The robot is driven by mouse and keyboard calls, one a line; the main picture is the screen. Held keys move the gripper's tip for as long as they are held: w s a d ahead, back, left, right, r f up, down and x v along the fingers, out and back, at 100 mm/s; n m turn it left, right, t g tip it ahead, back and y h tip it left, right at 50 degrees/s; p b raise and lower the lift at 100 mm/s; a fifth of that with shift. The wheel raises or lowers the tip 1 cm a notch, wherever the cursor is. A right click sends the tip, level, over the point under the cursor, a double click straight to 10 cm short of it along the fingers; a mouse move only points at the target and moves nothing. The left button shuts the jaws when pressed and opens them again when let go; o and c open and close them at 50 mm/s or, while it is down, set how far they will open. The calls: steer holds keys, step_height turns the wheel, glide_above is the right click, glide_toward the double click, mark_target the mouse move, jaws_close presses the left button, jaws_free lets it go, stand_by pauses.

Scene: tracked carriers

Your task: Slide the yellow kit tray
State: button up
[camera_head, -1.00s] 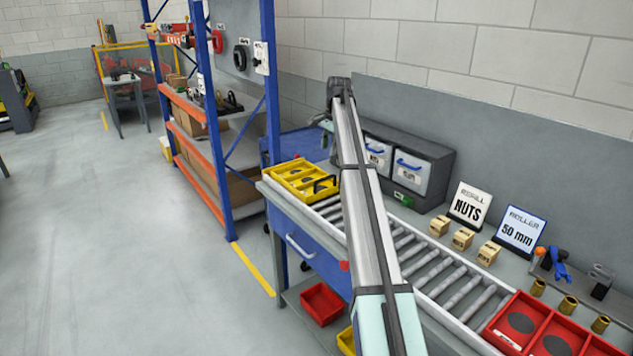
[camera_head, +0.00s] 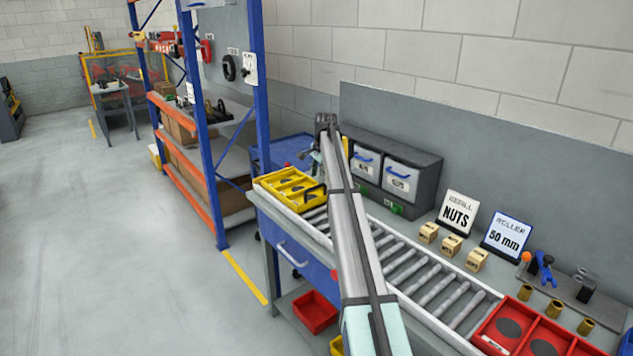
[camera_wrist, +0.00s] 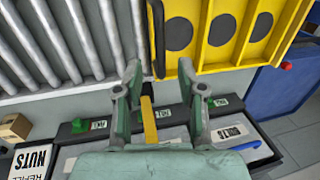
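The yellow kit tray (camera_head: 268,188) sits at the far left end of the roller conveyor (camera_head: 405,262). It has round dark recesses and a black handle (camera_head: 314,193) on its right side. In the wrist view the tray (camera_wrist: 198,55) fills the upper right, with its handle (camera_wrist: 157,38) on its left edge. My gripper (camera_wrist: 158,72) is open, its two fingers apart. The near end of the handle shows between the fingertips in the picture; I cannot tell the depth between them. In the head view my gripper (camera_head: 315,160) is small and partly hidden by my arm, above and behind the tray.
A dark rack with grey bins (camera_head: 405,178) stands behind the conveyor. Small boxes (camera_head: 452,245), a NUTS sign (camera_head: 456,212) and a 50 mm sign (camera_head: 506,234) stand along its back. A red tray (camera_head: 545,329) is at the near right end. The rollers between the trays look clear.

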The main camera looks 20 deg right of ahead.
mark_target(317, 187)
steer(key=shift+w+a+f+p, duration=0.1)
steer(key=shift+w+f+p, duration=0.1)
steer(key=shift+f, duration=0.9)
steer(key=shift+w+f+p, duration=0.15)
steer(key=shift+w+f, duration=0.05)
steer(key=shift+f, duration=0.85)
jaws_close()
